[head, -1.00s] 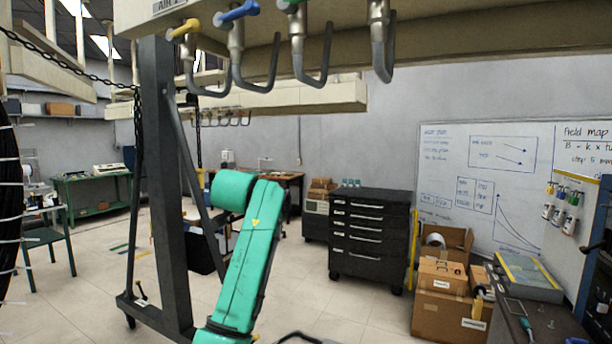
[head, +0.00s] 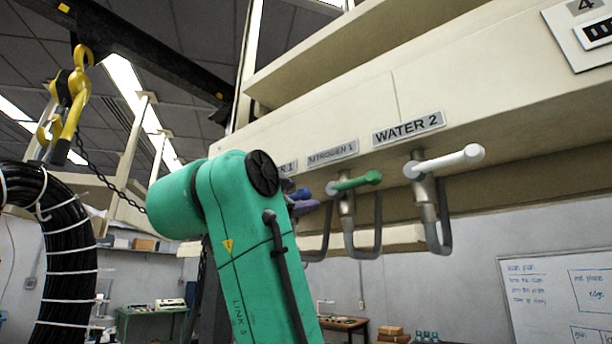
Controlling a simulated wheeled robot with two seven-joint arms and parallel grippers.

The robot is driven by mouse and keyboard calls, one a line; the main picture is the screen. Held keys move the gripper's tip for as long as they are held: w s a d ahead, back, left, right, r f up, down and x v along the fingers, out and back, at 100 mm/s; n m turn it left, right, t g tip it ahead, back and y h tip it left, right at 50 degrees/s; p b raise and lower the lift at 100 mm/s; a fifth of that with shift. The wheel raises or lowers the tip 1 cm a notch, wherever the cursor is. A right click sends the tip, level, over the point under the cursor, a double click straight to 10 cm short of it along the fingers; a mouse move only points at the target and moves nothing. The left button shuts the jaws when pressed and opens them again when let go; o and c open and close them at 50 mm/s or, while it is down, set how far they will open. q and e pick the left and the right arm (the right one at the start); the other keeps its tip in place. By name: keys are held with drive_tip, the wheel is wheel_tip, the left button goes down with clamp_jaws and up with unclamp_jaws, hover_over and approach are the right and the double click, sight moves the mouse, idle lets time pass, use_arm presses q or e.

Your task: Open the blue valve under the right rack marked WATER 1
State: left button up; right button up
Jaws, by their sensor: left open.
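The blue valve handle (head: 299,194) shows only as a small piece under the beige rack (head: 480,95), just right of my green arm. The arm hides the rest of the valve. Its label (head: 286,167) is mostly covered; only "R 1" reads. My left gripper (head: 297,198) shows as small purple finger parts above and below the blue handle, at its free end. It is open; whether it touches the handle cannot be told. My right gripper is not in view.
A green handle (head: 357,181) under NITROGEN 1 and a white handle (head: 450,160) under WATER 2 are close on the right, with bent grey pipes. A black coil (head: 68,270) hangs below a yellow hook (head: 70,95) at left.

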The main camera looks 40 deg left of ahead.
sight(301, 196)
use_arm(q)
drive_tip(key=x, duration=0.1)
drive_tip(key=p+x, duration=0.1)
drive_tip(key=shift+w+a+r, duration=0.1)
drive_tip(key=shift+w+r, duration=0.05)
drive_tip(key=shift+r, duration=0.15)
drive_tip(key=shift+w+a+f, duration=0.2)
drive_tip(key=shift+w, duration=0.1)
drive_tip(key=shift+d, duration=0.1)
clamp_jaws()
idle(0.8)
